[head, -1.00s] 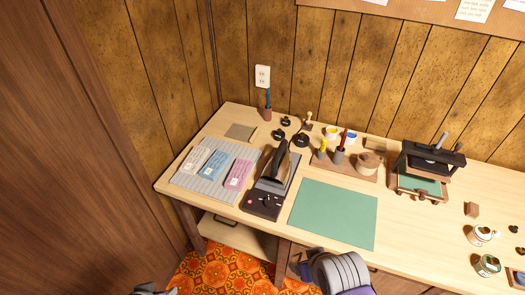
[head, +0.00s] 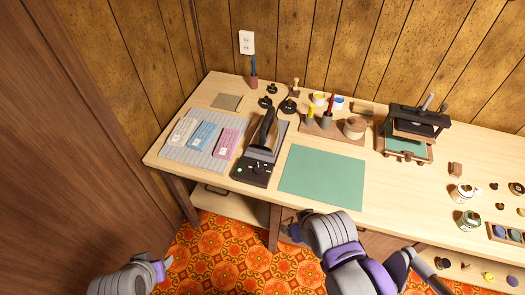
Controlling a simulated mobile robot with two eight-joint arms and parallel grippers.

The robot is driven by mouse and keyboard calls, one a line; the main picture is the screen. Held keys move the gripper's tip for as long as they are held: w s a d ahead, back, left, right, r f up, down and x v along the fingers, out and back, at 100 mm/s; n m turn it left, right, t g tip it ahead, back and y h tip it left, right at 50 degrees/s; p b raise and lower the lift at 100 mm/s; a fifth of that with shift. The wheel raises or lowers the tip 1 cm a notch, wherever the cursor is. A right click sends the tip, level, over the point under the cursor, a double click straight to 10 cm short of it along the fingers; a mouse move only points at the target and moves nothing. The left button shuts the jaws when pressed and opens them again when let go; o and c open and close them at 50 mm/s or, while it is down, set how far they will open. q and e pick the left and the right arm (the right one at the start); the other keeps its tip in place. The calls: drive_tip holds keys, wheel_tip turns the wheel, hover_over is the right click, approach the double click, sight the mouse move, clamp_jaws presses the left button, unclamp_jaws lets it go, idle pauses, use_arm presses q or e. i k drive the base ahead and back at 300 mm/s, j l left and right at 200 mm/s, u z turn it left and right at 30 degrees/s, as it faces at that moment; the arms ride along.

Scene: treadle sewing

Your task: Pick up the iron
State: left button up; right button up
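The iron (head: 264,129) is dark with a tan-brown part and rests tilted on a black base unit (head: 250,173) on the left half of the workbench. A small green light shows on the base unit. My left gripper (head: 163,265) is low at the left, over the floor in front of the bench, well apart from the iron; its fingers are too small to read. My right gripper (head: 296,231) is at the bench's front edge, below and right of the iron, partly hidden by my forearm. Neither gripper touches the iron.
The workbench (head: 325,225) has a green mat (head: 322,178) right of the iron. A grey ribbed mat (head: 170,153) with three coloured packets lies left of it. A wooden tray (head: 335,134) with tools stands behind, a black press (head: 408,135) farther right.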

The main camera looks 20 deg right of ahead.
sight(265, 141)
drive_tip(key=i+j+u, duration=0.1)
drive_tip(key=i, duration=0.3)
drive_tip(key=i+j+u, duration=0.1)
drive_tip(key=i, duration=0.35)
